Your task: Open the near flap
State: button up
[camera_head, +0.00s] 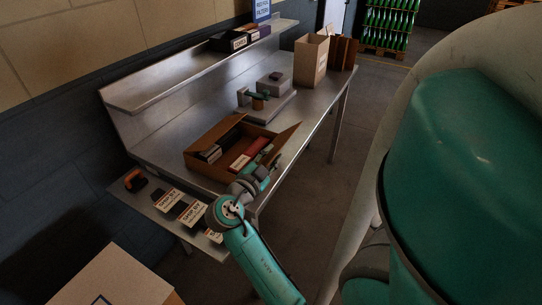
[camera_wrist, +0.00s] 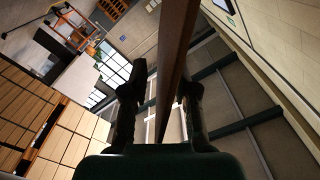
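An open brown carton (camera_head: 193,159) sits on the steel bench, with small dark boxes (camera_head: 209,153) and a red box (camera_head: 249,152) inside. One flap (camera_head: 286,137) slants up and out at its right side, near my arm. My gripper (camera_head: 266,158) is at the carton's near right edge, by that flap, and partly hides it. In the wrist view my gripper (camera_wrist: 163,88) has its two dark fingers apart. A thin brown board (camera_wrist: 176,50), seen edge-on and likely the flap, passes between them. A gap shows on its left; contact with the right finger is unclear.
Behind the carton stands a grey fixture (camera_head: 272,104) with a green-topped piece. A tall cardboard box (camera_head: 311,60) is at the bench's far end.

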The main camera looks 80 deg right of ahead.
jog(key=v, duration=1.2)
dwell(0.8)
